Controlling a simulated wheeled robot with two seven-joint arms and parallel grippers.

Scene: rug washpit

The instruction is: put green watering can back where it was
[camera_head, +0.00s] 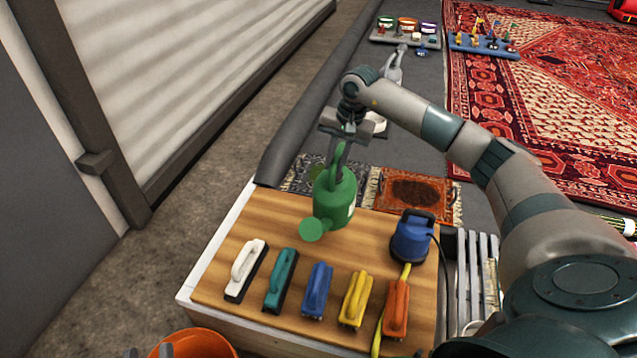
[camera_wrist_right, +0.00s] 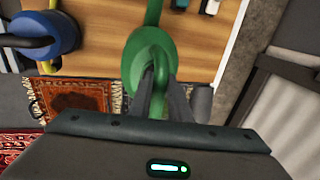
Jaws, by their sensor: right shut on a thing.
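The green watering can (camera_head: 335,198) is upright at the far end of the wooden table top (camera_head: 270,217), its round spout head toward the near side. My right gripper (camera_head: 340,160) reaches down from above and is shut on the can's top handle. In the right wrist view the fingers (camera_wrist_right: 160,98) close around the green handle of the can (camera_wrist_right: 138,52). Whether the can's base touches the table is hard to tell. Only small grey tips that look like my left gripper (camera_head: 148,352) show at the bottom edge; their opening is unclear.
White, teal, blue, yellow and orange brushes (camera_head: 318,290) line the near side of the table. A blue corded device (camera_head: 411,238) stands right of the can. An orange bucket (camera_head: 195,345) is below the near edge. Small rugs (camera_head: 415,192) lie beyond the table.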

